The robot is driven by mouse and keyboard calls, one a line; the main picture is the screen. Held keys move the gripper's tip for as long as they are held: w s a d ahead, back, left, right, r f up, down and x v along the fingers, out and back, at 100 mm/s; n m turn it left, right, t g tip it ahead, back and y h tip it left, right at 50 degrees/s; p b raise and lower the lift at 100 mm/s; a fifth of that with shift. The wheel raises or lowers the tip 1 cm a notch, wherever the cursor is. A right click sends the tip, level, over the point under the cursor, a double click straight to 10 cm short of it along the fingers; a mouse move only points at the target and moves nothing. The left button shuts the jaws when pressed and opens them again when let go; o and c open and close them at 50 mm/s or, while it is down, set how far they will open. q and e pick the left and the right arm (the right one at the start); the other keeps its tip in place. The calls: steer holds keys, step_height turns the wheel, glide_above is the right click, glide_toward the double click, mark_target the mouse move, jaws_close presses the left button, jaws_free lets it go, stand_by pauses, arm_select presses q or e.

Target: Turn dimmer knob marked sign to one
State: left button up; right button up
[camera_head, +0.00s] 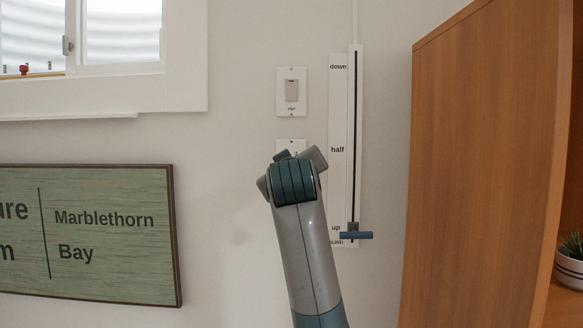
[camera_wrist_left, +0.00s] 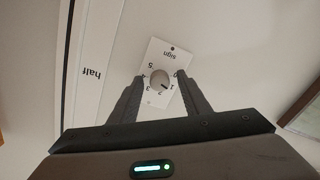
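The sign dimmer plate (camera_wrist_left: 174,58) is white, with numbers around a round grey knob (camera_wrist_left: 157,77). It appears upside down in the left wrist view. The knob's dark mark seems to point between 1 and 2, but it is small. My left gripper (camera_wrist_left: 160,75) is open, its two dark fingers on either side of the knob with gaps between; whether they touch the wall I cannot tell. In the head view my left arm covers most of the plate (camera_head: 291,144), leaving only its top edge, and hides the fingers. My right gripper is not in view.
A switch plate (camera_head: 292,91) is above the dimmer. A blind slider strip (camera_head: 338,110) runs just right, its blue handle (camera_head: 357,235) near "up". A wooden cabinet (camera_head: 480,160) stands right. A framed sign (camera_head: 100,270) and window (camera_head: 120,35) are left.

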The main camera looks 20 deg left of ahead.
arm_select(q)
steer(key=shift+s+r, duration=0.1)
steer(key=shift+s, duration=0.05)
steer(key=b+v, duration=0.6)
steer(key=v, duration=1.1)
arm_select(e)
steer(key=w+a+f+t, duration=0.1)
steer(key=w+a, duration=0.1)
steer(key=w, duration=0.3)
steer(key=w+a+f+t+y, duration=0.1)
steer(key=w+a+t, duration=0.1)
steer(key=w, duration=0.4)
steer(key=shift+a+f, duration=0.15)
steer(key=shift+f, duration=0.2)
arm_select(q)
steer(key=shift+s, duration=0.1)
